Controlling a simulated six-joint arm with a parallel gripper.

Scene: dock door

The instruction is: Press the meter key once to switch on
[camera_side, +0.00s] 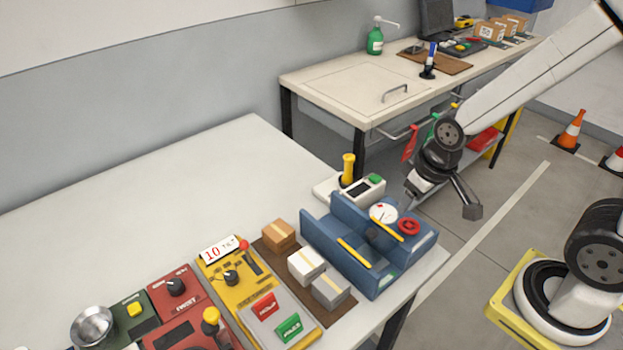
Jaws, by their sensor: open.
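A small white box with a dark screen, which looks like the meter (364,194), stands at the far right corner of the near table. A green key (375,180) sits on its top face, to the right of the screen.
A yellow-handled tool (348,168) stands close behind the meter. A blue block fixture (365,250) with a gauge and red knob is in front of it. Small boxes (305,263) and a yellow panel (240,290) lie further left. The table's (190,190) back left is clear.

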